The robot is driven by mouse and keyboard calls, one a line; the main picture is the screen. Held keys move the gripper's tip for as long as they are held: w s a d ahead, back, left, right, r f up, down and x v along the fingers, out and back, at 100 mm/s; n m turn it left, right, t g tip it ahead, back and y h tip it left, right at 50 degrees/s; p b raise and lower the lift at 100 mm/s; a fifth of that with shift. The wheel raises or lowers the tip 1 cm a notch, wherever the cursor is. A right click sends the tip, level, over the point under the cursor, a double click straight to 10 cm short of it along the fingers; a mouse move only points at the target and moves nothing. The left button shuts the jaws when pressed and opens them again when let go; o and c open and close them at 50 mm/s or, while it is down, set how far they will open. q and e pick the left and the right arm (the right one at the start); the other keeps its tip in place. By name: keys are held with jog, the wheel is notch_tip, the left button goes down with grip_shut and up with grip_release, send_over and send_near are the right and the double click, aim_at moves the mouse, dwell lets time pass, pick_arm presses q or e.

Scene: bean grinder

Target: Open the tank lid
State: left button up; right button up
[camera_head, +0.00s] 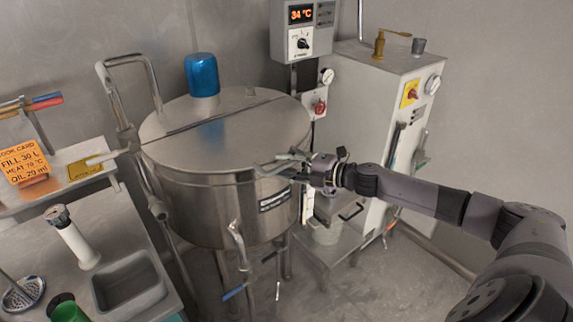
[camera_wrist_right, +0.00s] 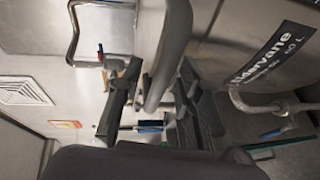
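The steel tank (camera_head: 205,205) stands in the middle of the head view. Its round lid (camera_head: 255,125) lies flat on top, closed, with a seam across it. My right gripper (camera_head: 284,168) is at the tank's front right rim, beside the lid's edge. In the right wrist view my right gripper (camera_wrist_right: 160,70) has its two dark fingers apart, with a grey curved bar (camera_wrist_right: 172,50) between them. The bar looks like a lid handle; I cannot tell if the fingers touch it. The fingertips are partly hidden in the head view. My left gripper is not in view.
A blue cylinder (camera_head: 202,75) stands on the back of the tank top. A control box (camera_head: 302,30) and a steel cabinet (camera_head: 375,110) are behind and right. A bench (camera_head: 105,225) is at left. A bent pipe (camera_head: 120,100) rises at the tank's left.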

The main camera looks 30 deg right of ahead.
grip_shut()
dwell(0.3)
dwell(0.6)
